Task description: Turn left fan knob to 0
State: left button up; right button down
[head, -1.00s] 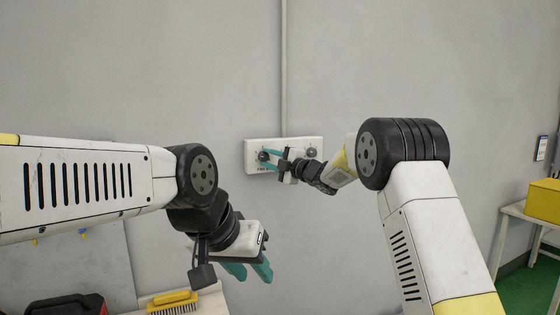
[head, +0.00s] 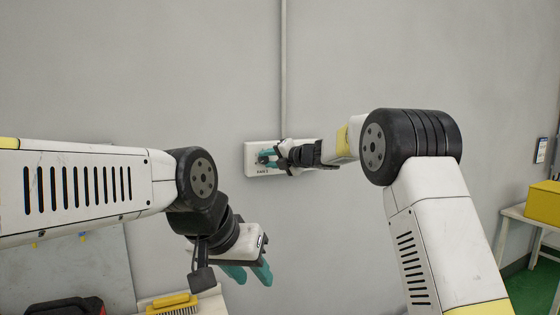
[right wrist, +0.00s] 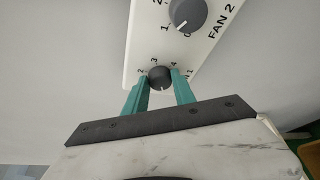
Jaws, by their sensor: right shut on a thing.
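A white panel (head: 250,165) with fan knobs is on the wall ahead. Its left fan knob (head: 263,159) is dark and round, at the panel's left part; it also shows in the right wrist view (right wrist: 159,77). My right gripper (head: 268,157) is shut on this knob, with one teal finger on each side. A pale pointer mark faces down in the right wrist view; the exact number is unclear. The FAN 2 knob (right wrist: 187,14) shows above, its mark near 0; my right gripper hides it in the head view. My left gripper (head: 249,276) is open, empty and low.
A grey conduit (head: 284,70) runs up the wall above the panel. A yellow brush (head: 172,302) lies on a surface at the lower left, beside a black and red case (head: 65,306). A yellow box (head: 543,202) stands on a table at right.

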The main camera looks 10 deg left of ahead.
dwell(0.3)
jog(key=c, duration=1)
grip_release()
jog(key=shift+c, duration=0.2)
jog(key=v, duration=0.7)
jog(key=shift+s+d, duration=0.25)
